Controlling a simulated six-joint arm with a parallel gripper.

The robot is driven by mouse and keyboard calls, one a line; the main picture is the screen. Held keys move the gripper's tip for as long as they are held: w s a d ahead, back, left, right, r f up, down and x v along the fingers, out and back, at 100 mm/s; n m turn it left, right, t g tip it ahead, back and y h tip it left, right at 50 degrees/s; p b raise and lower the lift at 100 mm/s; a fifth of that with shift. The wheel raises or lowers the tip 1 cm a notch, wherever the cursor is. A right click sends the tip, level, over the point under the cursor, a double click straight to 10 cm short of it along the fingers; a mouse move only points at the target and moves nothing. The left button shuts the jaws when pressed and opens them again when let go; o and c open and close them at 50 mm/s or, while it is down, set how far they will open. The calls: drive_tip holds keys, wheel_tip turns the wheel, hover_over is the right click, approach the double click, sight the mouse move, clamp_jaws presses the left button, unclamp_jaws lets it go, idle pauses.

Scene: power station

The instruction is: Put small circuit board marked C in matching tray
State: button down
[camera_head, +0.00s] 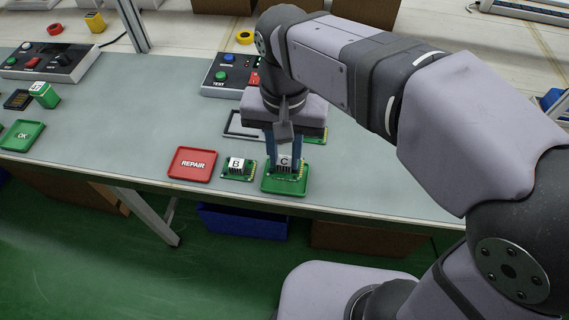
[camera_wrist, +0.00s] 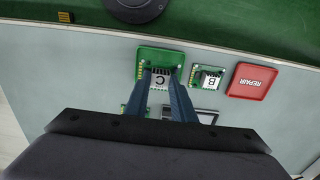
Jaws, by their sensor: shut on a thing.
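The small circuit board marked C (camera_head: 284,164) is green with a white block bearing the letter. My gripper (camera_head: 284,150) is shut on its block, one finger on each side. The board is in or just above a green tray (camera_head: 283,188) near the table's front edge; I cannot tell whether it touches the tray floor. In the wrist view, the C board (camera_wrist: 160,80) shows between my fingertips (camera_wrist: 163,74), over the green tray (camera_wrist: 160,51). Any label on this tray is hidden. A red tray marked REPAIR (camera_head: 192,163) and a green tray marked OK (camera_head: 22,135) lie farther left.
A circuit board marked B (camera_head: 238,169) lies between the REPAIR tray and the green tray. A control box marked TEST (camera_head: 228,75) stands behind my gripper, near a dark frame (camera_head: 240,122). The table left of the REPAIR tray (camera_head: 120,120) is clear.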

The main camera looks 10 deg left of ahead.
sight(284, 160)
drive_tip(key=shift+f+b, duration=0.4)
drive_tip(key=shift+f, duration=1.45)
drive_tip(key=shift+f, duration=0.15)
drive_tip(key=c, duration=1.5)
unclamp_jaws()
wheel_tip(284, 160, up, 12)
drive_tip(key=p, duration=0.2)
drive_tip(key=shift+p, duration=0.3)
drive_tip(key=shift+r, duration=0.2)
